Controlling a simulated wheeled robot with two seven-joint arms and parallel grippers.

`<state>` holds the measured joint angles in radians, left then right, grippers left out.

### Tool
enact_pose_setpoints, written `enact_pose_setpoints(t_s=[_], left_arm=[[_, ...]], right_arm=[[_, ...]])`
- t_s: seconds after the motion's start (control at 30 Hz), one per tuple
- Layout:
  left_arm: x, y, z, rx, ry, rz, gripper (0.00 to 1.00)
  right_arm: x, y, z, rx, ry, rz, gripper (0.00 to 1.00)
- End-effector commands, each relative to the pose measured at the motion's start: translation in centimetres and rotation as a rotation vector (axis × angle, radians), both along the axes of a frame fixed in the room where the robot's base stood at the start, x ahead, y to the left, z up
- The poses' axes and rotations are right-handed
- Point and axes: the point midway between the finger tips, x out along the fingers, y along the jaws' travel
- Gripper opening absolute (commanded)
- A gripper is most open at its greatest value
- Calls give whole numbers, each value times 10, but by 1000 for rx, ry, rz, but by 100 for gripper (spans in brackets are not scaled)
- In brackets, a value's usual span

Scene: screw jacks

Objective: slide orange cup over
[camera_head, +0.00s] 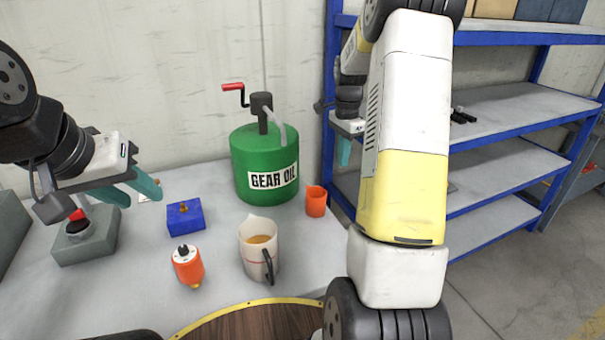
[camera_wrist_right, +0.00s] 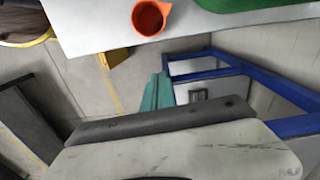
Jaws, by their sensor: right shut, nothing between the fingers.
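The orange cup (camera_head: 316,203) stands upright on the grey table near its right edge, just right of the green gear oil drum (camera_head: 262,150). In the right wrist view the orange cup (camera_wrist_right: 150,18) is at the top, its open mouth facing the camera, apart from my fingers. My right gripper (camera_head: 343,155) is shut and empty, above and right of the cup, partly hidden by my arm. Its teal fingers (camera_wrist_right: 157,92) show together below the cup in the wrist view. My left gripper (camera_head: 143,198) is open and empty over the left of the table.
A measuring jug (camera_head: 258,252) with amber liquid stands in front of the drum. An orange-and-white device (camera_head: 188,265), a blue block (camera_head: 185,217) and a grey box with a red button (camera_head: 87,238) are further left. Blue-framed shelves (camera_head: 510,100) stand at right.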

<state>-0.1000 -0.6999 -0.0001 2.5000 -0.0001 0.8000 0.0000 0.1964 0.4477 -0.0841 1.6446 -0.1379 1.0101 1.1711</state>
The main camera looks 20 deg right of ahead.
Motion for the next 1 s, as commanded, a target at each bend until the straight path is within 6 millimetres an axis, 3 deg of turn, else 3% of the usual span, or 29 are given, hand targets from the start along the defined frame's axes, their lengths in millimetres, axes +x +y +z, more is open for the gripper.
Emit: enact_pose_setpoints(t_s=[0.27,0.6,0.8,1.0], left_arm=[[0,0,0,0,0,0,40],[0,0,0,0,0,0,40],[0,0,0,0,0,0,40],[0,0,0,0,0,0,40]], right_arm=[[0,-1,-34,1,7,-6,0],[0,0,-106,1,6,-4,0],[-5,30,-101,-1,3,-2,0],[-7,39,-101,0,1,-4,0]])
